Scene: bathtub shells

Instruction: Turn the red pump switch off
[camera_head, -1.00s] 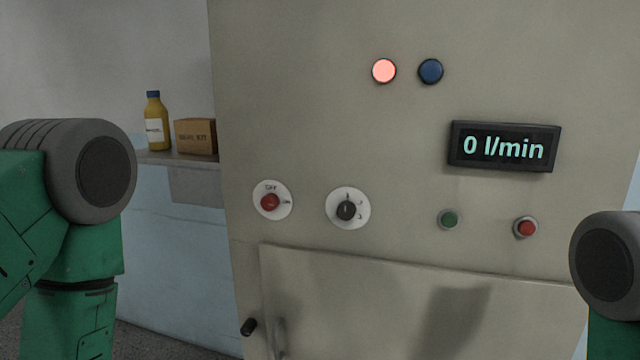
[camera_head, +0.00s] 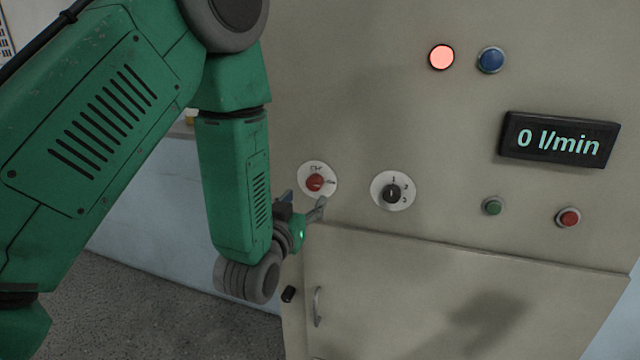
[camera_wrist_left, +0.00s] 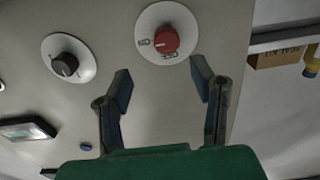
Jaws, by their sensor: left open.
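The red pump switch (camera_head: 315,183) is a red knob on a round white plate on the beige panel. My right gripper is out of view.
A black selector knob (camera_head: 392,193) on a white plate sits right of the switch. Green (camera_head: 492,206) and red (camera_head: 569,218) buttons, a lit red lamp (camera_head: 441,57), a blue lamp (camera_head: 491,60) and a "0 l/min" display (camera_head: 560,139) are farther right. A panel door (camera_head: 450,290) lies below.

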